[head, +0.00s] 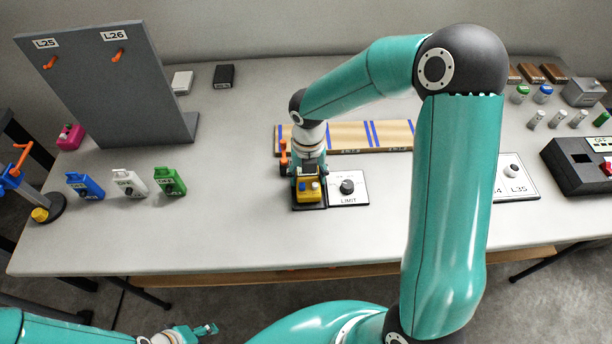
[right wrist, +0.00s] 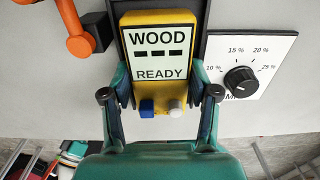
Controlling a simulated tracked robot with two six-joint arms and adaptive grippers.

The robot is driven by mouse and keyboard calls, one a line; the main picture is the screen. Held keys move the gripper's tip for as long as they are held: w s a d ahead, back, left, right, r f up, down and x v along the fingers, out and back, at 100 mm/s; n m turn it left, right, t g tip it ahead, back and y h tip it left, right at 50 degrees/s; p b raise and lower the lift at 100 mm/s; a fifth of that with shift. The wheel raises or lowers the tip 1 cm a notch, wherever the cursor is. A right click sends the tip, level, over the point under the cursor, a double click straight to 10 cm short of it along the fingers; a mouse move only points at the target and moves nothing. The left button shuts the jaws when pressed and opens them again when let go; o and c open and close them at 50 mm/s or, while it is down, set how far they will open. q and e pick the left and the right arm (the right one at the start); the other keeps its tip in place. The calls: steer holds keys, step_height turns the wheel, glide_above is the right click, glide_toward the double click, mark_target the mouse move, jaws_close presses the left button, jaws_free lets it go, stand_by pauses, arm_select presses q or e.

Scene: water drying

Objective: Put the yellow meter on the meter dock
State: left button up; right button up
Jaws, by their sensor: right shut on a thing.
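The yellow meter (head: 309,190) is near the middle of the table in the head view. In the right wrist view the meter (right wrist: 174,17) shows a screen reading WOOD and READY, a blue button and a grey button. My right gripper (right wrist: 158,98) is shut on the meter, one finger on each side. The dark meter dock (head: 310,207) lies under and around the meter; its dark edge also shows in the right wrist view (right wrist: 205,35). I cannot tell whether the meter rests fully on it. My left gripper (head: 207,329) is low at the front, away from the table objects, its jaw gap unclear.
A LIMIT dial panel (head: 348,188) adjoins the dock on the right. An orange-handled item (head: 284,155) stands close on the left. A wooden board with blue stripes (head: 345,136) lies behind. Blue, white and green tags (head: 128,183) stand left; the table front is clear.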

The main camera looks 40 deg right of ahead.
mark_target(308, 178)
steer(key=shift+f, duration=0.15)
steer(key=o, duration=1.5)
step_height(308, 178, up, 12)
steer(key=p, duration=0.1)
steer(key=shift+r, duration=0.2)
steer(key=shift+f, duration=0.1)
